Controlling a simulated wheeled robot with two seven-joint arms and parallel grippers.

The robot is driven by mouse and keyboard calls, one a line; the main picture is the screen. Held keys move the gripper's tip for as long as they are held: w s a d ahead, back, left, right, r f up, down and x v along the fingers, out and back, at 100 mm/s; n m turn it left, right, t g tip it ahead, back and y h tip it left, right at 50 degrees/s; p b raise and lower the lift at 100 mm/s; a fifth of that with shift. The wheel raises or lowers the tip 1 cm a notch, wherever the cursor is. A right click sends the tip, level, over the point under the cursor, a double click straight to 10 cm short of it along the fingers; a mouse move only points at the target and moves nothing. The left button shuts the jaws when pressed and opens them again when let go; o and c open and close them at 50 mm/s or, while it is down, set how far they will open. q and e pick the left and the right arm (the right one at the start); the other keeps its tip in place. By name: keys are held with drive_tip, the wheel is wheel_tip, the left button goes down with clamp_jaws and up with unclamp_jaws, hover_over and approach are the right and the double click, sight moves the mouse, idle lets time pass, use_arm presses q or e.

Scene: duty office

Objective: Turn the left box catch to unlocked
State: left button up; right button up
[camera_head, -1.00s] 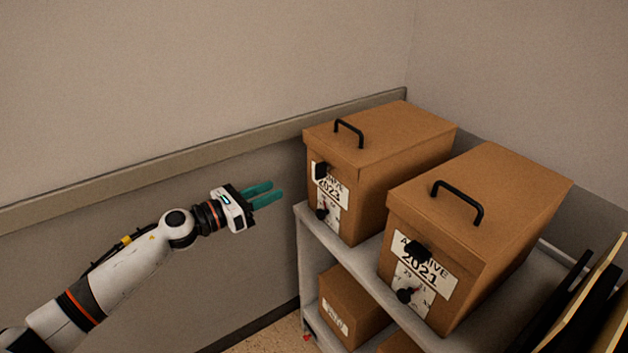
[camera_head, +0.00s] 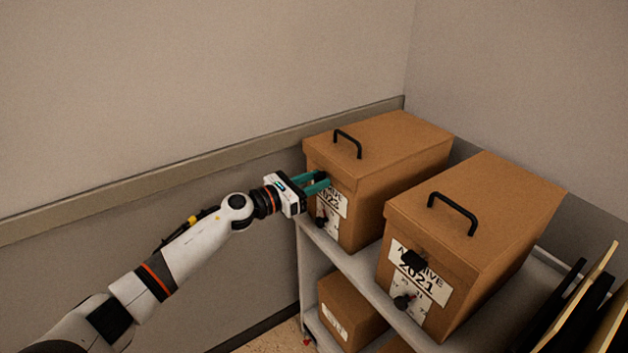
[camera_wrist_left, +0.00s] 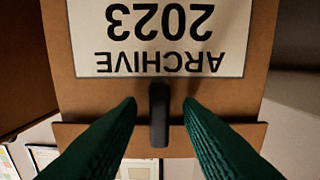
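The left box (camera_head: 385,150) is a brown archive box with a black top handle, standing on the shelf top. Its front carries a white "ARCHIVE 2023" label, upside down in the left wrist view (camera_wrist_left: 160,38). The black catch (camera_wrist_left: 159,115) sits at the lid edge, upright in the wrist view, between the two fingers. My left gripper (camera_head: 322,181) is open, its green fingers on either side of the catch with gaps showing. In the head view the fingers partly hide the catch. A black knob (camera_head: 321,219) sits lower on the box front. My right gripper is not in view.
A second brown box (camera_head: 480,210), labelled 2021, stands to the right with its own catch (camera_head: 414,259). Smaller boxes (camera_head: 350,310) are on the shelf below. Dark and tan upright panels (camera_head: 585,300) stand at right. The wall is close behind; free space lies left.

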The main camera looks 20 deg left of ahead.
use_arm(q)
clamp_jaws()
drive_tip(key=shift+n, duration=0.3)
drive_tip(key=shift+r+n+p, duration=0.1)
drive_tip(key=shift+n+p, duration=0.5)
drive_tip(key=shift+n, duration=0.4)
drive_tip(key=shift+w+a+f+n+p, duration=0.15)
drive_tip(key=shift+n+p, duration=1.55)
drive_tip(key=shift+n, duration=2.15)
drive_tip(key=shift+s+f+n+p, duration=0.1)
drive_tip(key=shift+n+p, duration=1.55)
drive_tip(key=shift+n, duration=2.2)
